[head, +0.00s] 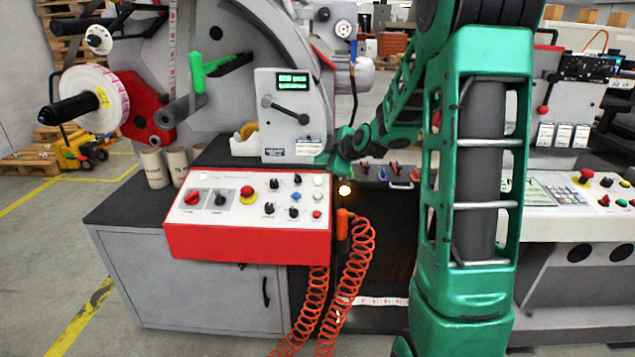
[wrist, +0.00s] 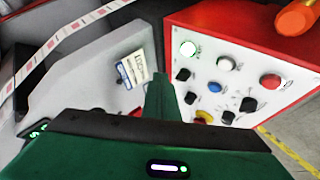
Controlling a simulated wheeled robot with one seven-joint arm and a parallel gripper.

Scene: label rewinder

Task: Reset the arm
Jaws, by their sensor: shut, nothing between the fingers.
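My green arm reaches up and across the right half of the head view, then extends left. My gripper (head: 326,160) is at its far end, just above and behind the red-framed control panel (head: 250,252), beside the grey box with green displays (head: 291,143). In the wrist view my gripper (wrist: 163,92) shows as a narrow green shape with its fingers together and nothing held. The control panel (wrist: 255,48) with its knobs and buttons lies to its right there. I cannot tell the exact gap between fingers and panel.
Orange coiled hoses (head: 352,270) hang in front of the dark recess. A label roll (head: 95,97) on a black spindle is at left. A grey cabinet (head: 190,285) stands below the panel. A second console (head: 575,210) is at right. Open floor lies at front left.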

